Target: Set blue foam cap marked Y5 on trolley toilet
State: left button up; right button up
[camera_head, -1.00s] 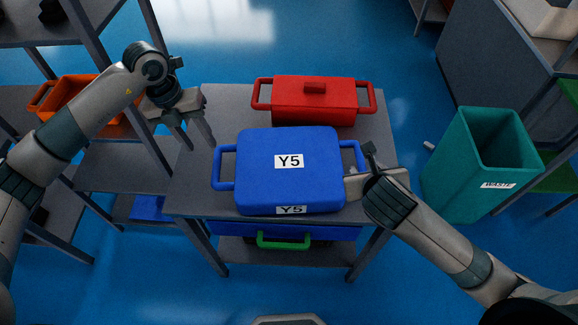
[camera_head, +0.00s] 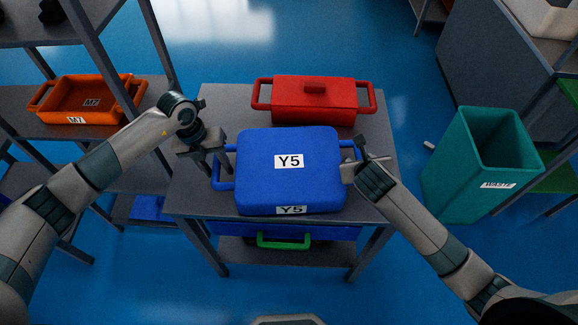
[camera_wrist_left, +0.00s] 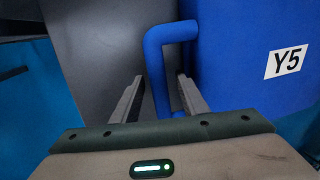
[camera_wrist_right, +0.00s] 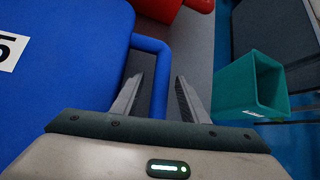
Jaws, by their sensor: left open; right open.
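The blue foam case marked Y5 (camera_head: 270,172) lies flat on a grey table (camera_head: 222,100), with a handle on each side. No toilet shows in any view. My left gripper (camera_head: 214,172) is open at the left handle; in the left wrist view the blue handle (camera_wrist_left: 157,60) stands between the open fingers (camera_wrist_left: 157,95). My right gripper (camera_head: 352,160) is open at the right handle; in the right wrist view the blue handle (camera_wrist_right: 160,80) is between the spread fingers (camera_wrist_right: 157,95). Neither gripper is closed on a handle.
A red lidded box (camera_head: 313,100) stands behind the blue case. A teal waste bin (camera_head: 470,165) is to the right. An orange tray marked M7 (camera_head: 70,98) sits on a shelf at left. A green-handled item (camera_head: 284,241) is on the table's lower shelf.

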pick_arm(q)
grip_shut()
pick_arm(e)
grip_shut()
jog(key=shift+r, duration=0.1)
